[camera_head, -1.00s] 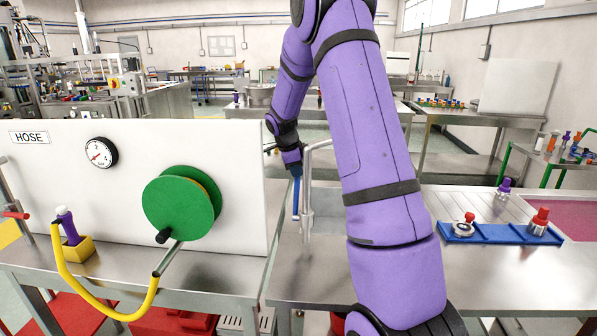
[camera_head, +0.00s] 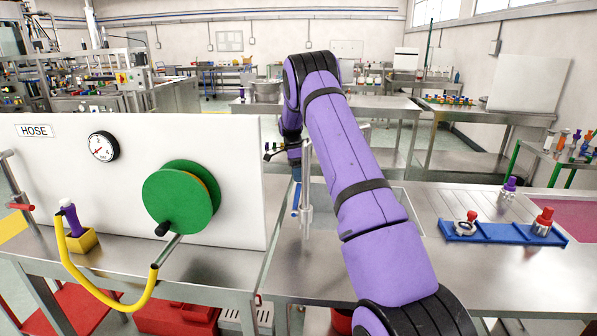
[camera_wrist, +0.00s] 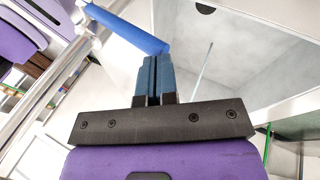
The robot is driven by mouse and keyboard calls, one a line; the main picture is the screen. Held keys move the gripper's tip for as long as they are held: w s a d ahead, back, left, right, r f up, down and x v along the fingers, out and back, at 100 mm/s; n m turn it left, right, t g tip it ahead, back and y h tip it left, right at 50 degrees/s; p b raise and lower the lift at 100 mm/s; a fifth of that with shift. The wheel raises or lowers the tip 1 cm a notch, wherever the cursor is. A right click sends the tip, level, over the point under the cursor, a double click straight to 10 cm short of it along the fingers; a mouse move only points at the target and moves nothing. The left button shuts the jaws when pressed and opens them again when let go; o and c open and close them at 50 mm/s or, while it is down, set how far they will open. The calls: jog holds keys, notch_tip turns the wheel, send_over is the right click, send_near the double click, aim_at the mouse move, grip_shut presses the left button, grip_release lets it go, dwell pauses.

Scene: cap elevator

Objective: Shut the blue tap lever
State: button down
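The blue tap lever (camera_wrist: 125,29) runs from the silver tap pipe (camera_wrist: 45,92) at upper left to a free end just past my fingertips in the wrist view. My gripper (camera_wrist: 155,60) has its two blue fingers together with nothing between them. Their tips are close to the lever's free end; I cannot tell whether they touch. In the head view a strip of the lever (camera_head: 296,196) shows left of the upright silver tap (camera_head: 307,190), beside the sink. My gripper (camera_head: 294,155) is above it, partly hidden by the tap and arm.
A white panel (camera_head: 120,200) with a green hose reel (camera_head: 180,197) and gauge (camera_head: 103,146) stands left of the tap. A blue tray (camera_head: 490,232) with small parts lies on the right of the steel bench. The sink basin (camera_wrist: 235,60) opens right in the wrist view.

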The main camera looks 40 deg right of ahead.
jog(key=shift+w+d+f+g+y, duration=0.1)
jog(key=shift+d+f+g+y, duration=0.05)
jog(key=shift+f, duration=0.4)
jog(key=shift+w+d+f+g+y, duration=0.1)
jog(key=shift+w+f, duration=0.05)
jog(key=shift+f, duration=0.4)
jog(key=shift+w+d+f+g+y, duration=0.1)
jog(key=shift+d+f+g+y, duration=0.05)
jog(key=shift+f, duration=0.4)
jog(key=v, duration=1)
jog(key=shift+w+r, duration=0.25)
jog(key=shift+r, duration=0.05)
jog(key=shift+s+d, duration=0.1)
